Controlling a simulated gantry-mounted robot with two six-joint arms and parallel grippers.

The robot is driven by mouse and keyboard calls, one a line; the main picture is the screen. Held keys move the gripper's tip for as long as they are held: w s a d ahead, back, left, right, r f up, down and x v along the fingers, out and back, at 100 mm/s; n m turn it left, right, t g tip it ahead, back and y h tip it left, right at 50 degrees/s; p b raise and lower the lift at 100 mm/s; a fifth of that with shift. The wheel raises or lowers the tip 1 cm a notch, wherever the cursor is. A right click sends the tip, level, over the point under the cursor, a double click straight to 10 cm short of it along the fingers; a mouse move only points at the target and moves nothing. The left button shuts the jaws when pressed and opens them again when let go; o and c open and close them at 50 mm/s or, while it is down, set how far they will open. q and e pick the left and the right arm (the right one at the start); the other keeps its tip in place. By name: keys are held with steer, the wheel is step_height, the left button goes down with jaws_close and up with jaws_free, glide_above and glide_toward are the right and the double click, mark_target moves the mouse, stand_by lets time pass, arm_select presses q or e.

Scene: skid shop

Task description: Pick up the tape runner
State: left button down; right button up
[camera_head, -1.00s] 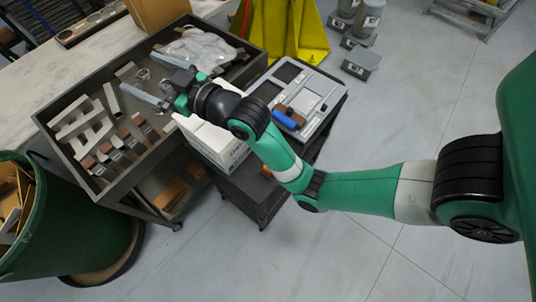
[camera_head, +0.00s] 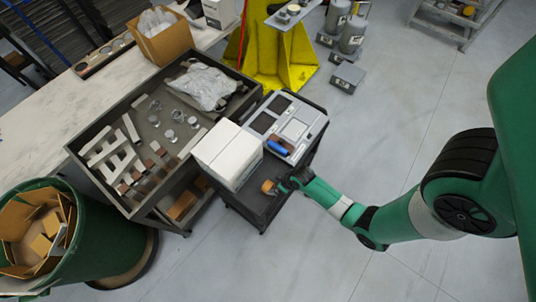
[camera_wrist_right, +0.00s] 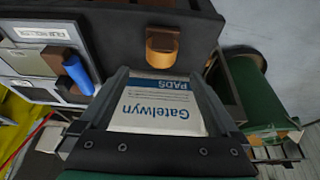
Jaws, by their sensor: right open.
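A tan-orange tape piece (camera_head: 269,187), which may be the tape runner, lies on the black cart top (camera_head: 252,203) in front of the white box. In the right wrist view the tape (camera_wrist_right: 162,47) shows as a curved tan band with a dark top, beyond the fingertips. My right gripper (camera_head: 281,185) is just right of it in the head view, low over the cart. In the right wrist view my right gripper (camera_wrist_right: 158,74) is open, with nothing held between its fingers. Whether it touches the tape cannot be told. My left gripper is not in view.
A white box (camera_head: 228,153), lettered "Gatelwyn PADS" in the wrist view (camera_wrist_right: 158,112), stands on the cart. Behind it a grey case (camera_head: 305,128) carries a blue cylinder (camera_head: 278,147). A dark tray table (camera_head: 130,205) stands left.

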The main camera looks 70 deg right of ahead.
mark_target(268, 185)
steer(key=b+x, duration=0.3)
steer(key=x, duration=0.2)
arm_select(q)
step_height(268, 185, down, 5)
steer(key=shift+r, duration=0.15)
arm_select(e)
steer(key=b+x, duration=0.1)
steer(key=x, duration=0.1)
steer(key=b+x, duration=0.2)
steer(key=x, duration=0.1)
steer(key=shift+w, duration=0.35)
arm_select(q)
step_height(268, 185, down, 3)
arm_select(e)
steer(key=shift+r, duration=0.1)
jaws_close()
